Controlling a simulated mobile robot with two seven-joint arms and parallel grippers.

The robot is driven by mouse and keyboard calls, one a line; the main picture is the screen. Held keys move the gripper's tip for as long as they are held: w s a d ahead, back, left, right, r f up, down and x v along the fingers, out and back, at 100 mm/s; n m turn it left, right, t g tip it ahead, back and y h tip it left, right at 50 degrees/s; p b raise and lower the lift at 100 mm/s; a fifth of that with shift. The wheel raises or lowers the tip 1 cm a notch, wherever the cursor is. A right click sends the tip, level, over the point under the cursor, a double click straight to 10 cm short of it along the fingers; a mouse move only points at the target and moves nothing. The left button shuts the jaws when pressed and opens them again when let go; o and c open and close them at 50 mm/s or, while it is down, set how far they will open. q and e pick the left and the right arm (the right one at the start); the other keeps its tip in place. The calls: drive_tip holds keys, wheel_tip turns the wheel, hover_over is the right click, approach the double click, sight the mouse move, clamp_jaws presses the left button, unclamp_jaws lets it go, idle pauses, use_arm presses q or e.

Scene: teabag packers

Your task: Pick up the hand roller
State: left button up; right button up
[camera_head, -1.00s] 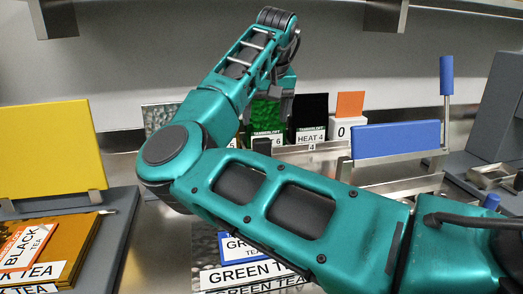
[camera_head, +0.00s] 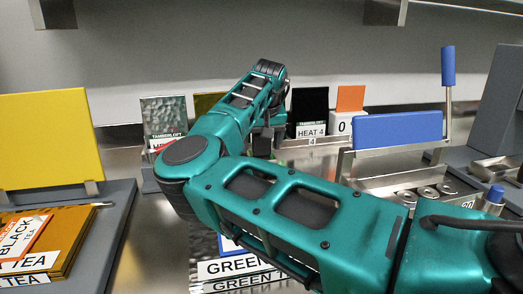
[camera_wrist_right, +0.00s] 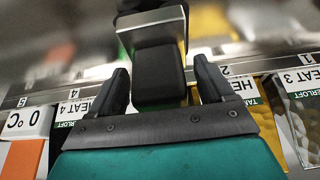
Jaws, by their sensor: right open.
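The hand roller appears in the right wrist view as a black rounded block (camera_wrist_right: 157,78) with a bright metal bracket (camera_wrist_right: 152,22); a darker part beyond is blurred. My right gripper (camera_wrist_right: 161,68) is open, with one black finger on each side of the block. I cannot tell whether the fingers touch it. In the head view my right gripper (camera_head: 264,138) points down behind my teal arm, in front of the row of labelled heat packs. The roller is mostly hidden there. My left gripper is not in view.
A HEAT 4 pack (camera_head: 310,112) and an orange card (camera_head: 350,98) stand behind the gripper. A blue-handled press (camera_head: 398,130) is at right. A yellow board (camera_head: 50,142) and black tea packs (camera_head: 30,245) are at left. Green tea packs (camera_head: 225,267) lie below my arm.

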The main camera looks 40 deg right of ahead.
drive_tip(key=c, duration=1.3)
